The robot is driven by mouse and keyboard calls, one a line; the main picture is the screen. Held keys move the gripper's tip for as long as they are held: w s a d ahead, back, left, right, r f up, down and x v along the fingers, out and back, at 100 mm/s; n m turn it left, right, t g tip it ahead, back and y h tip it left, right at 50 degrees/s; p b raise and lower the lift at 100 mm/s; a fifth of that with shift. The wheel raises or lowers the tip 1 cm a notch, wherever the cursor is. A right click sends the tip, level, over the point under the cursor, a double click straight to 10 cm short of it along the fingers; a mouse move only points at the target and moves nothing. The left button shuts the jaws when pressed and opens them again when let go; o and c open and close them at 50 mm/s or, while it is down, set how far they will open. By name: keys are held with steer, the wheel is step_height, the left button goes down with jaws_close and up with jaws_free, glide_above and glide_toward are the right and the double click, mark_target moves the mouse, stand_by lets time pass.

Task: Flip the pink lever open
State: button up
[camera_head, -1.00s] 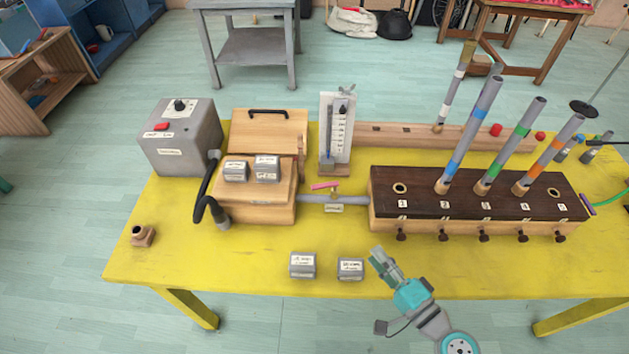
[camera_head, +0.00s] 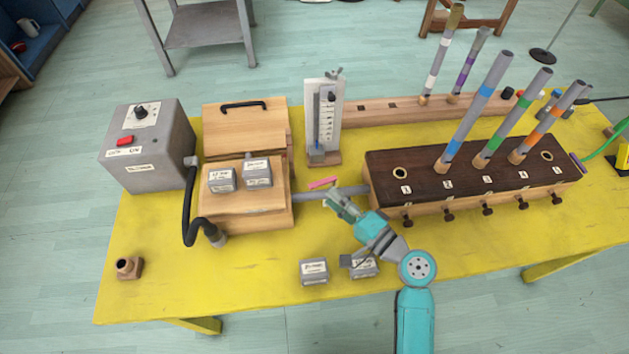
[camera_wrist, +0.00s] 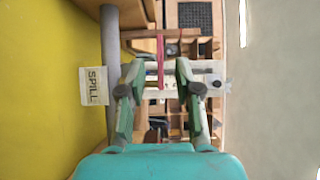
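The pink lever (camera_head: 322,183) sits on the grey pipe (camera_head: 347,192) between the wooden box (camera_head: 248,202) and the dark-topped pipe block (camera_head: 375,172). In the wrist view the pink lever (camera_wrist: 160,62) shows as a thin upright bar beside the grey pipe (camera_wrist: 110,45). My gripper (camera_head: 335,198) is next to the lever, just below and right of it in the head view. In the wrist view my gripper (camera_wrist: 158,78) has its two green fingers apart, with the lever's bar in line with the gap between them. I cannot tell whether they touch it.
A white "SPILL" label (camera_wrist: 94,87) hangs at the pipe. A gauge stand (camera_head: 322,120) stands behind the lever. Small labelled weights (camera_head: 314,271) lie at the front of the yellow table (camera_head: 255,262). A grey control box (camera_head: 150,150) stands at left.

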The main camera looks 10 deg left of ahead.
mark_target(318, 186)
steer(key=x, duration=0.6)
steer(key=shift+w+a, duration=0.2)
steer(key=shift+a, duration=0.05)
jaws_close()
